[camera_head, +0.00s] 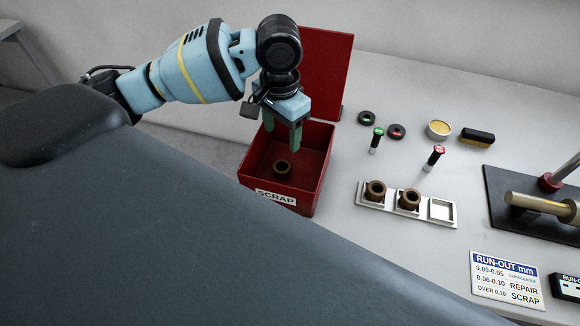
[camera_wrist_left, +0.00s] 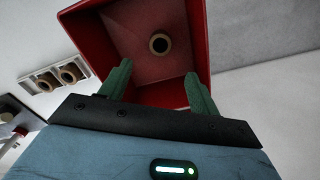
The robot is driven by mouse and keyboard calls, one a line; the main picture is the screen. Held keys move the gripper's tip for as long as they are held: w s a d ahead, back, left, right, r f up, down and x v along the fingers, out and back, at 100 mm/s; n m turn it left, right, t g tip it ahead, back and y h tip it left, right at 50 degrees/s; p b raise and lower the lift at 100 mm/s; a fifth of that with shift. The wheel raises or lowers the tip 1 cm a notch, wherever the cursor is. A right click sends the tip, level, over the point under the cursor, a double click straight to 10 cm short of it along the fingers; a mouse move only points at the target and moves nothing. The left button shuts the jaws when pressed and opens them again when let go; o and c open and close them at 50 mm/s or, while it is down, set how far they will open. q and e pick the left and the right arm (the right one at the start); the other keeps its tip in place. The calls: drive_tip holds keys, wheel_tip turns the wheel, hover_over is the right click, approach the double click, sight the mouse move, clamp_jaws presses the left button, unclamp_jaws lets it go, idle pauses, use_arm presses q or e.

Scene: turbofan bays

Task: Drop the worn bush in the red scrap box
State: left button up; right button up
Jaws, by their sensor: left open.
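The red scrap box (camera_head: 319,187) stands on the bench with its lid raised at the back and a SCRAP label on its front. A brown bush (camera_head: 282,168) lies on the floor of the box. It also shows in the left wrist view (camera_wrist_left: 159,44), apart from the fingers. My left gripper (camera_head: 283,140) is above the box, pointing down, with its green fingers apart and nothing between them. In the left wrist view the open fingers (camera_wrist_left: 157,88) frame the box opening. My right gripper is not in view.
A tray (camera_head: 424,213) right of the box holds two brown bushes and one empty compartment. Behind it are a green-topped plug (camera_head: 376,141), a red-topped plug (camera_head: 433,158), dark rings and a yellow tin (camera_head: 439,129). A run-out sign (camera_head: 507,279) lies at front right.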

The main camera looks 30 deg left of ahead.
use_arm(q)
wheel_tip(320, 180, up, 7)
drive_tip(key=shift+p, duration=0.3)
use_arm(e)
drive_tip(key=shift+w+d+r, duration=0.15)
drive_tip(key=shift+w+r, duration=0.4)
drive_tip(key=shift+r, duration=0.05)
use_arm(q)
drive_tip(key=shift+f, duration=0.15)
